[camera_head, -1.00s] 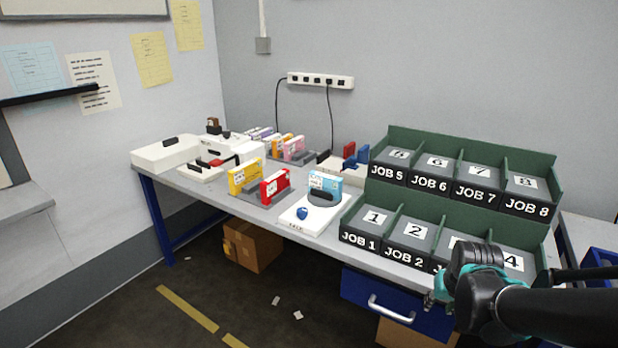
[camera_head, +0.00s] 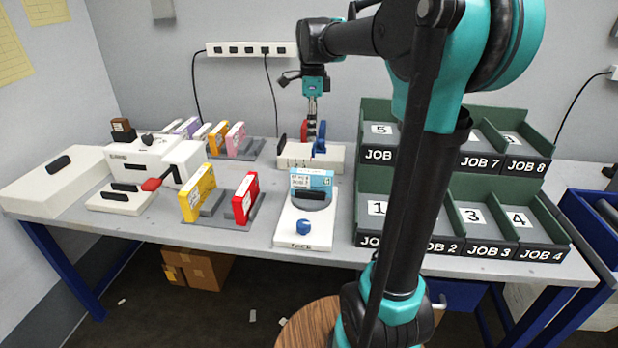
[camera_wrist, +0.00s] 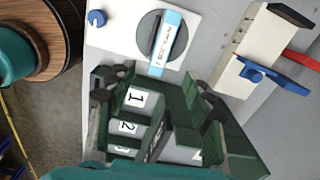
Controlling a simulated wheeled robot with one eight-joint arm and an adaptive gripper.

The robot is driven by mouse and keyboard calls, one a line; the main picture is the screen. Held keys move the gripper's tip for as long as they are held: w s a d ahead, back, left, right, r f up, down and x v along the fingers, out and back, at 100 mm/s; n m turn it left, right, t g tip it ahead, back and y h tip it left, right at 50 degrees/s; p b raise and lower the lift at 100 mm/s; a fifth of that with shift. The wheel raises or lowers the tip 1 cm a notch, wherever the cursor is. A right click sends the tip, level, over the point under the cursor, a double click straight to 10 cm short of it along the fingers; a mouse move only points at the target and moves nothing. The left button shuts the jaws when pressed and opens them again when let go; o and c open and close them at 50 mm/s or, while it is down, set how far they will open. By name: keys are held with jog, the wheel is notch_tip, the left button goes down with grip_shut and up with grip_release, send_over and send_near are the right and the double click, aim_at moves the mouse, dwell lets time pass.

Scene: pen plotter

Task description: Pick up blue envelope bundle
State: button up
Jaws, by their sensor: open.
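The light blue envelope bundle (camera_head: 312,180) stands on edge on the dark round plate of a white scale-like unit (camera_head: 293,238) on the table. In the wrist view the bundle (camera_wrist: 166,42) lies across the round plate (camera_wrist: 149,32), its label facing up in the picture. My gripper (camera_head: 312,122) points down above the back of the table, higher than the bundle and apart from it. My arm hides part of the job bins in the head view.
Green job bins (camera_head: 487,187) stand right of the scale. A white unit (camera_head: 332,157) with red and blue parts stands behind it. Yellow (camera_head: 198,192) and red (camera_head: 245,198) bundles stand in a grey rack to the left. A blue knob (camera_head: 304,229) sits at the scale's front.

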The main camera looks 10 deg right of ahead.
jog(key=m, duration=0.1)
send_over(311, 171)
notch_tip(311, 171, down, 10)
jog(key=shift+a+r, duration=0.1)
jog(key=shift+s+f, duration=0.15)
jog(key=shift+f, duration=3.1)
grip_shut()
